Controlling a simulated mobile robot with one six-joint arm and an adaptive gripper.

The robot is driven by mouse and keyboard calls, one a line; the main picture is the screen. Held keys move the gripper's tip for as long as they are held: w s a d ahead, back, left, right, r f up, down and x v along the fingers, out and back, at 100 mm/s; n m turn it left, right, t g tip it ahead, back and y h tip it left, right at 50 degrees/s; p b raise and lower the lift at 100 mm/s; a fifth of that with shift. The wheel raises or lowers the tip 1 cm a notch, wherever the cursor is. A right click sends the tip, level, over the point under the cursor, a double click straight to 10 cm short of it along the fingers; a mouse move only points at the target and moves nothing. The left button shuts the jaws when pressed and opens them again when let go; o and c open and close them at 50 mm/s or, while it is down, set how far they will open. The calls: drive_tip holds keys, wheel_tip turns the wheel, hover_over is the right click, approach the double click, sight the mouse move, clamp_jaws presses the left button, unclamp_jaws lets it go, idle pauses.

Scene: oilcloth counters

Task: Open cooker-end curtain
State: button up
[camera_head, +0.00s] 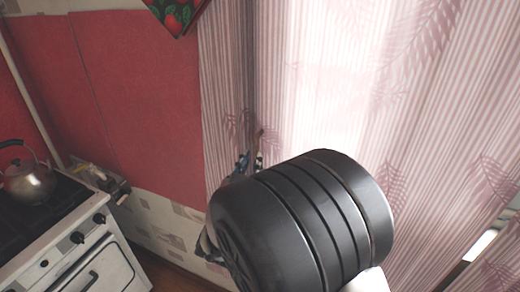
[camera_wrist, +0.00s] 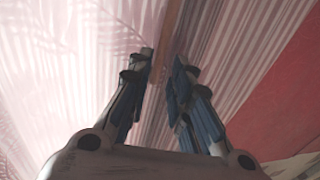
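The pink-and-white striped curtain at the cooker end (camera_head: 222,75) hangs beside the red wall as a narrow panel. In the wrist view it is the striped cloth on the right (camera_wrist: 232,50). A wider, backlit leaf-patterned curtain (camera_head: 400,90) hangs to its right, and in the wrist view on the left (camera_wrist: 70,55). My gripper (camera_wrist: 163,58) is partly open, its two blue-and-grey fingers a small gap apart. A brownish vertical strip (camera_wrist: 171,35) shows between the fingertips; I cannot tell whether they touch cloth. In the head view my black arm joint mostly hides my gripper (camera_head: 252,153).
A white cooker (camera_head: 90,262) with a metal kettle (camera_head: 28,182) stands at lower left. Red wall panels (camera_head: 150,90) and a patterned lower wall (camera_head: 155,222) lie between cooker and curtain. A dark strawberry-patterned cloth (camera_head: 178,14) hangs at the top.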

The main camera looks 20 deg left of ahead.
sight(257, 150)
drive_tip(key=w, duration=0.4)
drive_tip(key=w+a+b, duration=0.1)
drive_tip(key=w, duration=0.2)
drive_tip(key=shift+c, duration=0.5)
clamp_jaws()
